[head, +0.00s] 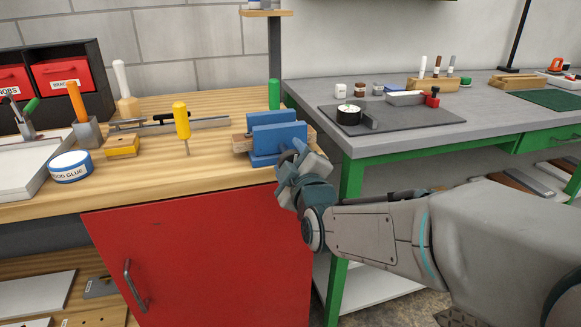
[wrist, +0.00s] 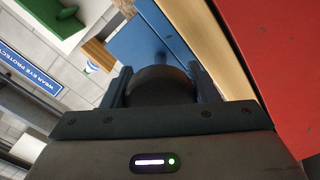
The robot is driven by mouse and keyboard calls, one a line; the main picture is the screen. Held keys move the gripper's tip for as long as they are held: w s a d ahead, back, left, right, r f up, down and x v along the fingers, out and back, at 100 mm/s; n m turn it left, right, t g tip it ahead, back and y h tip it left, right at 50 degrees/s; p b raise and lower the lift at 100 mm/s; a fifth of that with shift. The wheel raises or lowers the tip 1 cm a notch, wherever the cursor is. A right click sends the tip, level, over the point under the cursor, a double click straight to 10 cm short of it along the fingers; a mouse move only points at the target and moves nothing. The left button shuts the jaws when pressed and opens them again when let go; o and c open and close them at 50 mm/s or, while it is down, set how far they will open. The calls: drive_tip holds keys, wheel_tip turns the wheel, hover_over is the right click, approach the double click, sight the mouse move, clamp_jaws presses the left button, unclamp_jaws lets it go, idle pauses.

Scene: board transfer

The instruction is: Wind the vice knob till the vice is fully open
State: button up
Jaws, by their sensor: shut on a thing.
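The blue vice (head: 278,136) stands at the right front of the wooden bench, with wooden jaw faces. It also shows in the wrist view (wrist: 150,38). My gripper (head: 292,160) is at the vice's front side. In the wrist view my gripper (wrist: 160,85) has its two fingers on either side of the dark round vice knob (wrist: 162,82) and is shut on it. In the head view the knob is mostly hidden by my gripper. How wide the vice jaws stand apart is hard to tell from here.
A yellow-handled screwdriver (head: 182,122), a yellow block (head: 122,146) and a wood glue tub (head: 70,167) are on the bench (head: 215,163) left of the vice. A red cupboard door (head: 205,262) is below. A grey table (head: 385,140) with green legs stands to the right.

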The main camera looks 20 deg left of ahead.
drive_tip(key=shift+n+b, duration=0.35)
drive_tip(key=shift+n, duration=0.45)
drive_tip(key=o, duration=1)
drive_tip(key=shift+c, duration=0.2)
